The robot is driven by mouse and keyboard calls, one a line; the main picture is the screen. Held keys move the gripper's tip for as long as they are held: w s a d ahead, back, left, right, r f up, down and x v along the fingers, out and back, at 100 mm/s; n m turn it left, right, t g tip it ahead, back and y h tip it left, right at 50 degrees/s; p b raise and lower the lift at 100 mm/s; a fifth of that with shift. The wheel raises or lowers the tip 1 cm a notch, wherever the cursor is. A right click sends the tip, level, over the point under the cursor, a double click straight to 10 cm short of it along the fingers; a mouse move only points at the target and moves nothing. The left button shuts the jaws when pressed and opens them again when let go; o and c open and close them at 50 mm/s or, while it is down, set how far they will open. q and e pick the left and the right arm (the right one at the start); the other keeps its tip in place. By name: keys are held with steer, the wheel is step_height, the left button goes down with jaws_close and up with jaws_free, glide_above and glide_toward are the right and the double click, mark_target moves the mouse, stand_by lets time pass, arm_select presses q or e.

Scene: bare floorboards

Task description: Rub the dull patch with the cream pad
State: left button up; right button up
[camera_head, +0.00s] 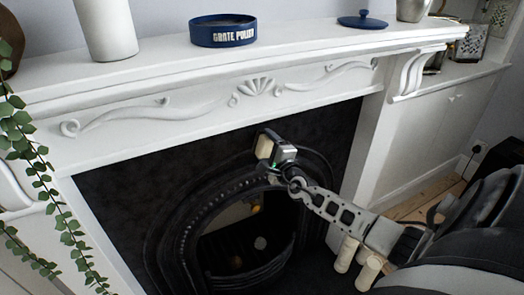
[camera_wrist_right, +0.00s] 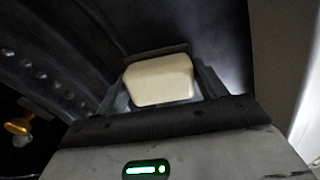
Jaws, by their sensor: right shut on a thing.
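The cream pad (camera_head: 264,146) is in my right gripper (camera_head: 277,154), in front of the black fireplace surround (camera_head: 120,200), by the top right of its arch. In the right wrist view the pad (camera_wrist_right: 160,80) sits between the two fingers of my right gripper (camera_wrist_right: 160,85), which is shut on it. I cannot tell whether the pad touches the surround. A hazy grey area (camera_wrist_right: 228,62) shows on the dark surface beside the gripper; I cannot tell whether it is the dull patch or a reflection. My left gripper is out of view.
The white mantel shelf (camera_head: 300,44) runs above, with an open blue grate polish tin (camera_head: 223,38), its blue lid (camera_head: 362,20) and a white vase (camera_head: 105,28). Ivy (camera_head: 35,150) hangs at left. Pale cylinders (camera_head: 347,254) stand below my right arm.

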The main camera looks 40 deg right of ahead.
steer(key=shift+s+d+f+b, duration=0.1)
steer(key=shift+d+b, duration=0.1)
steer(key=shift+d, duration=0.25)
steer(key=shift+s+d+f+b, duration=0.1)
steer(key=shift+d+b, duration=0.1)
steer(key=shift+d, duration=0.25)
steer(key=shift+s+d+r+b, duration=0.15)
steer(key=shift+d+b, duration=0.15)
steer(key=shift+d, duration=0.3)
